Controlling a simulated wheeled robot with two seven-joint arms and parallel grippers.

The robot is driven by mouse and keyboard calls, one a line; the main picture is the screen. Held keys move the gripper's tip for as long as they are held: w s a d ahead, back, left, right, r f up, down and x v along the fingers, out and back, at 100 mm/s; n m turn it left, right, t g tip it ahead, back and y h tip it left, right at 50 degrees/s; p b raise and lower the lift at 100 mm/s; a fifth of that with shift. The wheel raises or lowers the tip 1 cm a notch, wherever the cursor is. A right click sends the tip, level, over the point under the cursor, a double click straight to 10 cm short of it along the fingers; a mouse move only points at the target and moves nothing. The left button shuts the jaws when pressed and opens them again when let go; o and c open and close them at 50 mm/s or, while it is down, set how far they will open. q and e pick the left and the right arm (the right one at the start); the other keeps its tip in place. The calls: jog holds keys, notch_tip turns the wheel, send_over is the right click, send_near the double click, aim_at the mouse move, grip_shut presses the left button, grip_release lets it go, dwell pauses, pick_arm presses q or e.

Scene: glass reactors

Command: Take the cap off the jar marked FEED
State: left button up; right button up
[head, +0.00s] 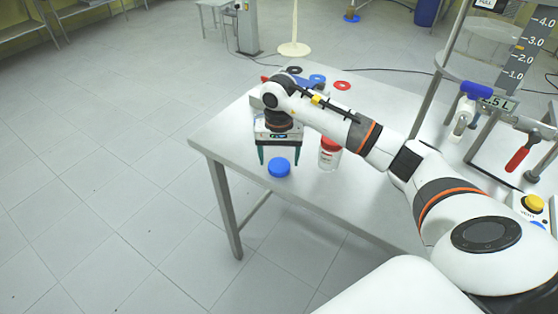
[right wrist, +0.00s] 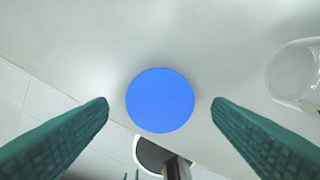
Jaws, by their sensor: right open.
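A jar (head: 329,156) with a red-and-white label stands on the table. Its lettering is too small to read, and red shows near its top. A round blue cap (head: 279,168) is left of it; whether anything is beneath the cap is hard to tell. My right gripper (head: 279,160) points down with its green fingers open at the blue cap. In the right wrist view, the blue cap (right wrist: 160,100) appears between the open fingers (right wrist: 161,104), with a gap on each side. A clear rounded vessel (right wrist: 297,76) is partly cut off at the right. My left gripper is out of view.
Black (head: 294,70), blue (head: 317,78) and red (head: 342,86) round pieces lie at the back of the metal table (head: 230,143). The table's left front is clear.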

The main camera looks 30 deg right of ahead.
aim_at(279, 165)
notch_tip(279, 165, up, 10)
jog(key=b, duration=0.1)
jog(key=shift+r, duration=0.15)
